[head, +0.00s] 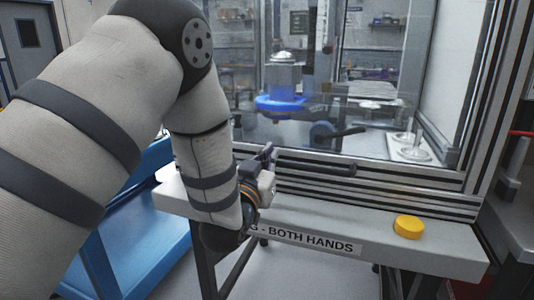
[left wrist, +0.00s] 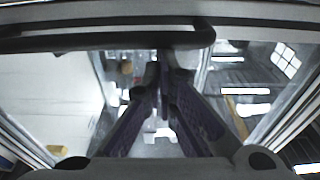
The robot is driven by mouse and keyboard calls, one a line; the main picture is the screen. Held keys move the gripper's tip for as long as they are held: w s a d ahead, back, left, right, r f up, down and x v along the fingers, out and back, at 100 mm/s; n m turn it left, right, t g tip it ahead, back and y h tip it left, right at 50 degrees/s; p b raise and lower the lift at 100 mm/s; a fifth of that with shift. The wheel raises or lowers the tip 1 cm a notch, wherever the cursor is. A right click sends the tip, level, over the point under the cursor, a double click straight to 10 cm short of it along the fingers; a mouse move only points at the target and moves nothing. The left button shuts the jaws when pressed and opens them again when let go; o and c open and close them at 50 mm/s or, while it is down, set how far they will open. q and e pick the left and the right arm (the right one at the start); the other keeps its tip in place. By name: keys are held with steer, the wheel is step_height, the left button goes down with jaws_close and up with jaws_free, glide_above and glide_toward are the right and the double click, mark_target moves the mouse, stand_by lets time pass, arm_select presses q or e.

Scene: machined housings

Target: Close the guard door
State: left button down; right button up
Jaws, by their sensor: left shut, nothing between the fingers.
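The guard door (head: 350,110) is a clear pane in a metal frame above the front ledge. A dark bar handle (head: 322,164) runs along its lower rail. The handle also shows across the top of the left wrist view (left wrist: 110,42). My left gripper (head: 268,152) is shut and empty, its fingertips at the left end of the handle. In the left wrist view its fingers (left wrist: 164,62) meet just below the bar; I cannot tell if they touch it. The arm hides the door's left side. My right gripper is out of view.
A light ledge (head: 370,238) marked "BOTH HANDS" juts out in front, with a yellow button (head: 407,227) on its right. Behind the pane are a blue-lit fixture (head: 281,103) and pale round parts (head: 408,147). A blue cart (head: 140,235) stands at the left.

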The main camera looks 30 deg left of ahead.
arm_select(q)
steer(key=shift+w+f, duration=0.1)
steer(key=shift+f, duration=0.05)
arm_select(e)
steer(key=shift+w, duration=0.2)
